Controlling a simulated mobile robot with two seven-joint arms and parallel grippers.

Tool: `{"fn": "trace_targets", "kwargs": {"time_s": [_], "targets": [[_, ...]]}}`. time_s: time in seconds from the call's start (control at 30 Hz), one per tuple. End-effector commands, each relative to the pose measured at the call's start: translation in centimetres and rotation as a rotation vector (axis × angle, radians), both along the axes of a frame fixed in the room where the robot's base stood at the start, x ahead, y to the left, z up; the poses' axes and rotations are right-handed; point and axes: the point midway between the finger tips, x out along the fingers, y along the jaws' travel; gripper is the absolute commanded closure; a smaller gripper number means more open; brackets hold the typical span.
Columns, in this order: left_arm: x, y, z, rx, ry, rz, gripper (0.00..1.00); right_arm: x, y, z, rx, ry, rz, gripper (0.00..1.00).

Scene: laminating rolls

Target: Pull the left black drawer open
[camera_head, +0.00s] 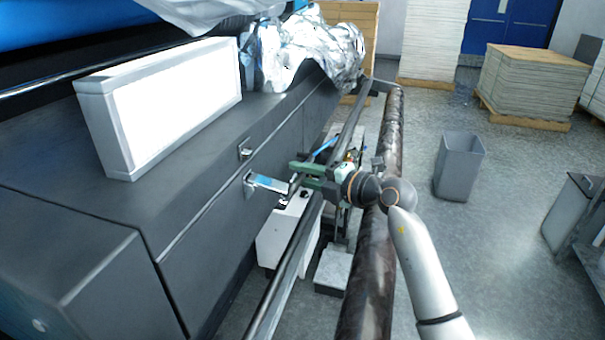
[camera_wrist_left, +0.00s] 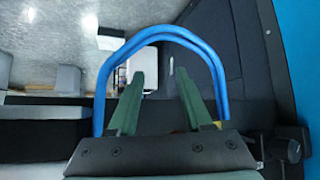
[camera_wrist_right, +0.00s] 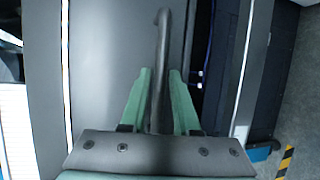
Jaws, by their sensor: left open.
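The black drawer front (camera_head: 215,235) is a dark panel on the machine's side, seen at a slant in the head view. A bright metal handle (camera_head: 268,184) sticks out from it. My right gripper (camera_head: 302,176) has its green fingers at the outer end of this handle. In the right wrist view a dark bar-shaped handle (camera_wrist_right: 161,55) runs between the fingers (camera_wrist_right: 159,90), which close in on both its sides. My left gripper (camera_wrist_left: 160,80) is open and empty in its wrist view, with a blue curved tube (camera_wrist_left: 160,38) around its fingers. The head view does not show it.
A small latch (camera_head: 245,150) sits above the handle. A long dark roller (camera_head: 385,160) and a thin rail (camera_head: 300,240) run alongside the machine near my right arm. A grey bin (camera_head: 459,165) and stacked pallets (camera_head: 530,85) stand farther right, with clear floor between.

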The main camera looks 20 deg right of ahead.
Motion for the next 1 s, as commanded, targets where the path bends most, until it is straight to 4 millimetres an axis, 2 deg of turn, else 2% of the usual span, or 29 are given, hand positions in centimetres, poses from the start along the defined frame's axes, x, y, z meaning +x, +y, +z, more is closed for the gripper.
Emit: {"fn": "trace_targets", "kwargs": {"time_s": [0.13,0.3,0.4,1.0], "targets": [[-0.02,0.0,-0.02,0.0,0.001,0.0,0.5,-0.02,-0.01,0.0,0.0,0.0,0.0,0.73],[-0.03,0.0,-0.03,0.0,0.001,0.0,0.5,-0.03,-0.03,0.0,0.0,0.0,0.0,0.92],[-0.03,0.0,-0.03,0.0,0.001,0.0,0.5,-0.03,-0.03,-0.01,0.0,0.0,0.0,1.0],[-0.03,0.0,-0.04,0.0,0.001,0.0,0.5,-0.04,-0.07,-0.06,0.0,0.002,0.0,1.0]]}}
